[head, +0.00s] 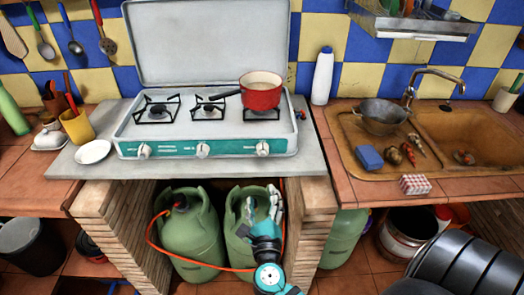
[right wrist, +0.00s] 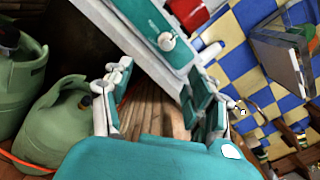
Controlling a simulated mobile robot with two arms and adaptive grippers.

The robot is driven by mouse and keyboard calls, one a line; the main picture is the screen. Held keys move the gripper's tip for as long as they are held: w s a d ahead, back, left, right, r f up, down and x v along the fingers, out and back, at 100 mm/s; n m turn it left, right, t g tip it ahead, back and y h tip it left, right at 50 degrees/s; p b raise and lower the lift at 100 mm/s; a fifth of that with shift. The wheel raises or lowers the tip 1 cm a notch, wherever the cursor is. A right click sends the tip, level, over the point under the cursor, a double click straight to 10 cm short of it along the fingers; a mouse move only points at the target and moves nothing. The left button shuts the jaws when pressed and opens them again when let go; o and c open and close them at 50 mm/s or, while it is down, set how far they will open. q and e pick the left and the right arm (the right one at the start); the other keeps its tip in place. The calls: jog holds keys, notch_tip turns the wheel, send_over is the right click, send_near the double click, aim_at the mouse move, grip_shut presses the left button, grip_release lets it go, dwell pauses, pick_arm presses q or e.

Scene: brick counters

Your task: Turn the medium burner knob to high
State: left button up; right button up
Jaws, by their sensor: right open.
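The white camping stove (head: 215,133) stands on the counter with its lid up. Its teal front panel (head: 175,147) carries a left knob (head: 143,151), a middle knob (head: 203,150) and a right knob (head: 263,148). I cannot tell from labels which knob is the medium burner's. My right gripper (head: 262,203) is open and empty, below and in front of the stove's right part, apart from the knobs. In the right wrist view, a knob (right wrist: 166,41) on the panel shows beyond the open fingers (right wrist: 158,98). My left gripper is out of view.
A red pot (head: 262,93) sits on the right burner. Green gas cylinders (head: 190,240) with an orange hose stand beneath, between brick pillars (head: 310,225). A yellow cup (head: 77,128) and white saucer (head: 93,152) are left of the stove; a sink (head: 470,128) is at right.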

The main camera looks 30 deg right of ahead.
jog(key=r+m, duration=0.1)
jog(key=p, duration=0.1)
send_near(263, 155)
pick_arm(q)
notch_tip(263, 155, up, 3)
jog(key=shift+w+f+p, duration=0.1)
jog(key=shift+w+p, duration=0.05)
jog(key=shift+p, duration=0.6)
pick_arm(e)
jog(key=shift+h, duration=0.3)
jog(key=x, duration=1.1)
jog(key=shift+a+f, duration=0.15)
jog(key=shift+f, duration=0.05)
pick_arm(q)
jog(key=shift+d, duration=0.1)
pick_arm(e)
jog(key=c, duration=1.1)
